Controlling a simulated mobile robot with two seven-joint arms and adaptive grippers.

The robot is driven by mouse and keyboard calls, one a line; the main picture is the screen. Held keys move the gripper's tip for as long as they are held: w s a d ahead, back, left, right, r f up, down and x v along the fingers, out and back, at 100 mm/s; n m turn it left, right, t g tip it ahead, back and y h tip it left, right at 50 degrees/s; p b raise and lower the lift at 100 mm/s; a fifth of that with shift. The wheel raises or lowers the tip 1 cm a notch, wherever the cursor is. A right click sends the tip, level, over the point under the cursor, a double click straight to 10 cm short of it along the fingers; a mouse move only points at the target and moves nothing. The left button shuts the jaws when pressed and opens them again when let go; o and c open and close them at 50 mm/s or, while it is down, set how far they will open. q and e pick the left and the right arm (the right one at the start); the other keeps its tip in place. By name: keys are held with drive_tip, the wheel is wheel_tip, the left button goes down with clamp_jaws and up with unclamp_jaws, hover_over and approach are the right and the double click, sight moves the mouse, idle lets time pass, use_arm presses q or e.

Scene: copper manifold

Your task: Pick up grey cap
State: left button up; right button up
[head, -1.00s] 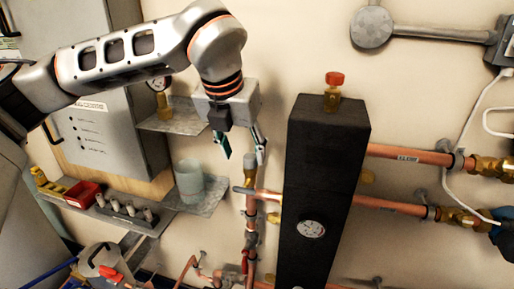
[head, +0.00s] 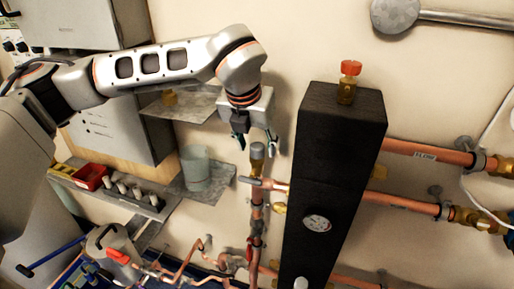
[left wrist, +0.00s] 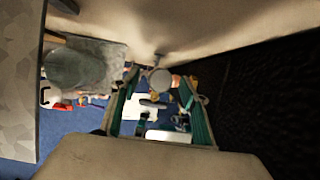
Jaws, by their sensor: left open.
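The grey cap (head: 257,150) sits on top of the upright copper pipe, left of the tall black block. In the left wrist view a round grey top, which looks like the cap (left wrist: 160,80), shows between the fingertips. My left gripper (head: 258,142) points down over the cap, with one finger on each side of it. It is open and holds nothing. In the left wrist view the left gripper's fingers (left wrist: 158,92) frame the round top. I cannot tell whether a finger touches the cap. My right gripper is not in view.
The tall black block (head: 335,150) stands close to the right of the gripper. A glass jar (head: 196,170) stands on a metal shelf to the left. A branch pipe (head: 262,184) crosses below the cap. A red bin (head: 91,177) is further left.

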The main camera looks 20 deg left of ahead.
use_arm(q)
drive_tip(key=c, duration=0.9)
